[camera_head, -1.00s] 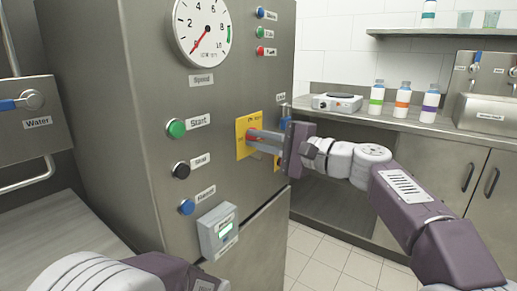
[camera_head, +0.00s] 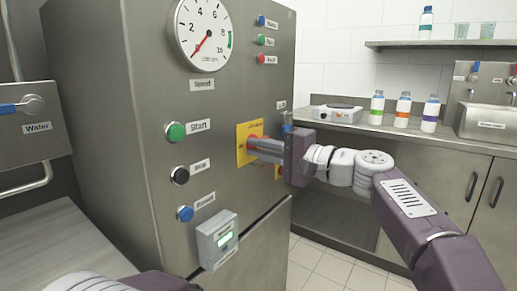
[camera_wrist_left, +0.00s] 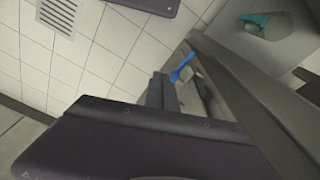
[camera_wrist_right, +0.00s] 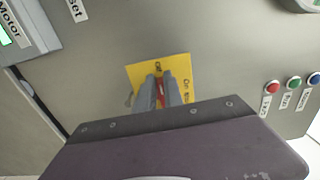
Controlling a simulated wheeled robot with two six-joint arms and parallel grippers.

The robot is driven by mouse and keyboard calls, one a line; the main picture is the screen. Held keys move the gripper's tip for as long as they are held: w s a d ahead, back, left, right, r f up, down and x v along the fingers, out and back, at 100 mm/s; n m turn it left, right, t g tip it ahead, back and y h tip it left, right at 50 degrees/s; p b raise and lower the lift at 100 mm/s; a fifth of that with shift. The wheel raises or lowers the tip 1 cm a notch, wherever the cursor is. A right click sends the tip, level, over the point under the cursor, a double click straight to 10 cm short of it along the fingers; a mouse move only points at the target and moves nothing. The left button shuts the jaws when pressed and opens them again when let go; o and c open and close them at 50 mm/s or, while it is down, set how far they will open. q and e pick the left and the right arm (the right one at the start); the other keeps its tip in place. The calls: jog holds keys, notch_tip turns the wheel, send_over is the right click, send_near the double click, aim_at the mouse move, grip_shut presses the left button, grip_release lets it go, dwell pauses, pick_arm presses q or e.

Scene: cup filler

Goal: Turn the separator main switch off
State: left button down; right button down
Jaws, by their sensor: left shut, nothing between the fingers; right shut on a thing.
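The separator main switch is a red knob (camera_wrist_right: 160,93) on a yellow plate (camera_head: 242,145) on the front of the steel cabinet. My right gripper (camera_head: 257,147) reaches it from the right and is shut on the red knob. In the right wrist view both grey fingers lie along its two sides, and a label reading "Off" shows above them. The fingers hide much of the knob. My left gripper (camera_wrist_left: 165,92) is shut and empty, away from the switch; its fingers are out of the head view, where only part of my left arm shows at the bottom.
Green start (camera_head: 176,132), black (camera_head: 180,175) and blue (camera_head: 185,213) buttons and a grey display box (camera_head: 217,240) sit left of and below the switch. A round gauge (camera_head: 203,32) is above. A counter with several bottles (camera_head: 403,110) stands behind my right arm.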

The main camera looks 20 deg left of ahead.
jog(key=c, duration=1.5)
grip_release()
jog(key=shift+f, duration=0.1)
jog(key=shift+o, duration=0.2)
jog(key=shift+d, duration=0.1)
jog(key=v, duration=0.9)
